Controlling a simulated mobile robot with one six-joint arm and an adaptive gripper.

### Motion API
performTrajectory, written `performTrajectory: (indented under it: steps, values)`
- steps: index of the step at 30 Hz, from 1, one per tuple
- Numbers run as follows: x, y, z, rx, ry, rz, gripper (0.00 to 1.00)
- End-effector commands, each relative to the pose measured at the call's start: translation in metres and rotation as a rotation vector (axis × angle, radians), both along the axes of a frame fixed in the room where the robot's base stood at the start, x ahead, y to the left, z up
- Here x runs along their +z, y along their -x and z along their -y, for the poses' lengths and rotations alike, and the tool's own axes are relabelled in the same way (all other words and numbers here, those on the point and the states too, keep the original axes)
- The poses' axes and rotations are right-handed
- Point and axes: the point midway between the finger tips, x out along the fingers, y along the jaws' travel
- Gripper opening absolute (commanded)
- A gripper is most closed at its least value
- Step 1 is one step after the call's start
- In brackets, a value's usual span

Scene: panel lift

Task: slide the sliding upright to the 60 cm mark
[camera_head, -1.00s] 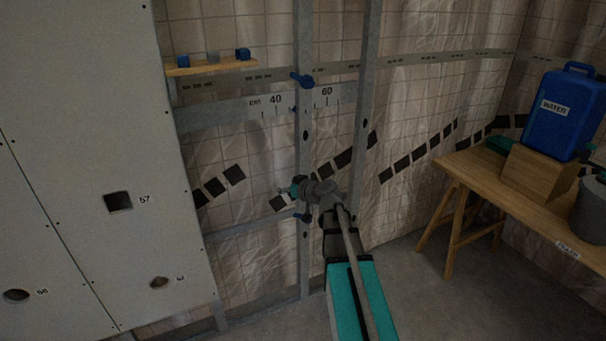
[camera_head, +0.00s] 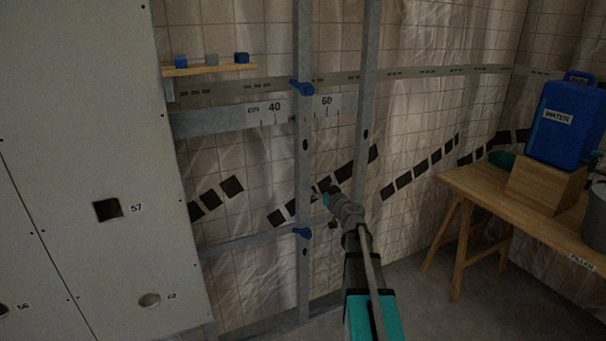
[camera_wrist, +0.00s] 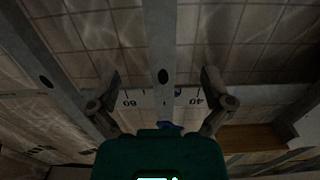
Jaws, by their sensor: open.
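The sliding upright (camera_head: 304,170) is a grey metal stud with a blue clamp handle near its top (camera_head: 302,88) and another lower down (camera_head: 302,232). It crosses the scale strip (camera_head: 220,119) between the 40 and 60 marks, roughly midway. My gripper (camera_head: 321,196) is open, just right of the upright in the head view. In the wrist view the upright (camera_wrist: 160,45) runs between my spread fingers (camera_wrist: 161,104), with visible space on both sides. The scale appears upside down there, with 60 at left. I cannot tell the depth gap to the upright.
Another stud (camera_head: 366,120) stands right of the 60 mark. White panels (camera_head: 80,150) cover the left side. A small shelf (camera_head: 210,70) holds blocks. A wooden table (camera_head: 470,188) at right carries a blue water can (camera_head: 565,122) on a box. Floor between is clear.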

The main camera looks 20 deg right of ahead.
Motion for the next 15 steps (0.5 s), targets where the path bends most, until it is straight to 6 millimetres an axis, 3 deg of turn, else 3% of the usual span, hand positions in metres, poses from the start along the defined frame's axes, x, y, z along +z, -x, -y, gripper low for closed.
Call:
performTrajectory:
  steps: [8, 15]
  values:
    - [0.0, -0.012, 0.0, 0.002, 0.0, 0.0, 1.0]
    - [0.0, -0.041, -0.001, 0.003, 0.0, 0.0, 1.0]
